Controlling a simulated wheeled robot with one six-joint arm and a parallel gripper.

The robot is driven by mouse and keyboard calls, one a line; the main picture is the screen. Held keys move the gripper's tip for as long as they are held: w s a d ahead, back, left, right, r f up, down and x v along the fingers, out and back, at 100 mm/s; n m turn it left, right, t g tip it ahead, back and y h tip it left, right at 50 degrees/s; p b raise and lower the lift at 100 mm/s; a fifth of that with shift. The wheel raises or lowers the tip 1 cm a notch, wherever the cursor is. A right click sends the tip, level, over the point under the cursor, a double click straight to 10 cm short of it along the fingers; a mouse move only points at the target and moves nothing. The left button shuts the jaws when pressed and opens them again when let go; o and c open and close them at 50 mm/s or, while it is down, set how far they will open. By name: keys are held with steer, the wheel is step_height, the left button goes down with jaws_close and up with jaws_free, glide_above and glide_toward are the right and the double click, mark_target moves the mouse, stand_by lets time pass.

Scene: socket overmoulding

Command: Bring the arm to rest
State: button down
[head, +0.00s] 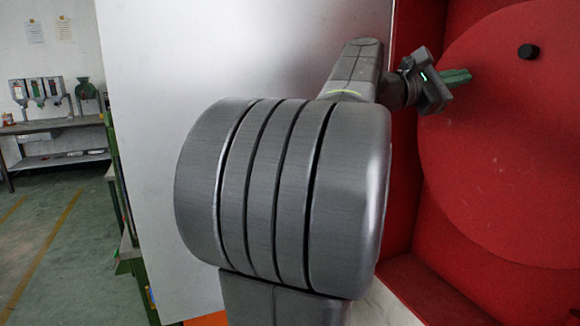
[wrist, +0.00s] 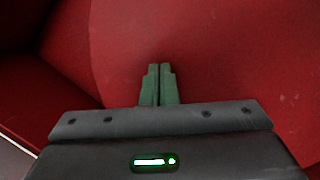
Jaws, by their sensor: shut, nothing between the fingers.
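My gripper (head: 468,76) is at the upper right of the head view, at the end of my raised arm. Its green fingers point right, toward a large red disc (head: 505,150), and look close to it in the picture; the exact gap I cannot tell. In the wrist view the two green fingers (wrist: 159,72) are together with nothing between them. The red disc (wrist: 220,55) fills most of the background there.
A small black knob (head: 528,51) stands on the disc. Red walls (head: 405,150) surround it. A pale grey panel (head: 180,60) stands behind my arm. A workbench (head: 60,125) with several dispensers stands far left, with open floor (head: 50,250) before it.

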mark_target(451, 106)
steer(key=w+f+n+p, duration=0.1)
steer(key=n, duration=0.1)
steer(key=w+a+f+n+t+p, duration=0.1)
steer(key=f+n+p, duration=0.1)
steer(key=shift+w, duration=0.1)
steer(key=shift+w+a+f+n+t+p, duration=0.15)
steer(key=shift+f+n+t+p, duration=0.15)
steer(key=shift+f+n+p, duration=0.45)
steer(key=shift+w+d+f+n+t+p, duration=0.1)
steer(key=shift+w+f+n+t+p, duration=0.15)
steer(key=shift+f+n+p, duration=0.45)
steer(key=shift+w+a+f+n+t+p, duration=0.1)
steer(key=shift+f+n+t+p, duration=0.4)
steer(key=shift+p, duration=0.4)
steer(key=shift+f, duration=0.1)
